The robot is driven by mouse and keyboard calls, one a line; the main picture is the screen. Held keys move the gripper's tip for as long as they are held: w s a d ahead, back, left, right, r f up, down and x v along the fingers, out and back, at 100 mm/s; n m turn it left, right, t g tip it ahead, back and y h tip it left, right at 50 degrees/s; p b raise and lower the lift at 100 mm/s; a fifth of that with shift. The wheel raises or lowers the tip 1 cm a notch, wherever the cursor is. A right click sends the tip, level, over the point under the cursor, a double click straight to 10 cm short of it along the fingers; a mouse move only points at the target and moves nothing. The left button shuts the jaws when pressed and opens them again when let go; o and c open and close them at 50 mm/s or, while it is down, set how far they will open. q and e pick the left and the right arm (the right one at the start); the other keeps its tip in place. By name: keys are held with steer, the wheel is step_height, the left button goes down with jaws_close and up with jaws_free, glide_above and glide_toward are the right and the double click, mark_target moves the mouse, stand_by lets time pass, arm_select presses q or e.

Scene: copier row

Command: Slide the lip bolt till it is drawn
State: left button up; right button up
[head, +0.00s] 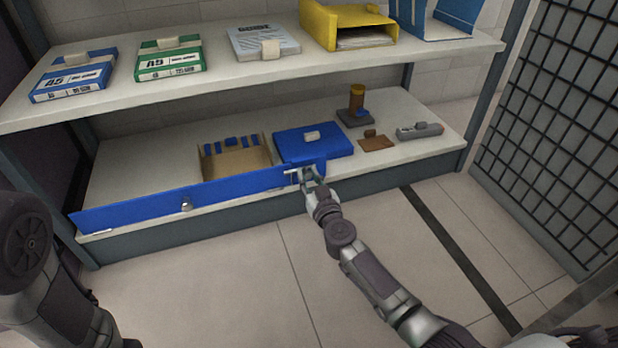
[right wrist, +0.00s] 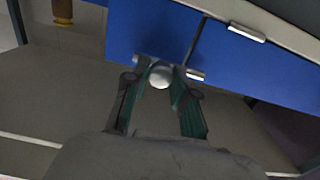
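A long blue lip (head: 150,206) runs along the front edge of the lower shelf. The lip bolt (head: 292,171) is a small silver rod at its right end, by a short blue plate (head: 318,168). In the right wrist view the bolt's round knob (right wrist: 160,76) sits between the fingertips, and the rod (right wrist: 195,75) shows on both sides, reaching across the seam between two blue panels. My right gripper (head: 309,179) has its fingers closed in on the knob; it also shows in the right wrist view (right wrist: 159,83). My left arm shows at lower left, its gripper out of frame.
The lower shelf (head: 130,165) holds a cardboard box (head: 238,160), a blue case (head: 315,142), a stamp (head: 357,103) and a grey stapler (head: 419,130). Paper packs and files stand on the upper shelf (head: 210,85). A black mesh panel (head: 560,120) stands at right; floor in front is clear.

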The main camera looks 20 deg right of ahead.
jaws_close()
steer(key=d, duration=0.2)
steer(key=shift+w+d+p, duration=0.1)
steer(key=shift+d+p, duration=0.2)
steer(key=o, duration=0.8)
jaws_free()
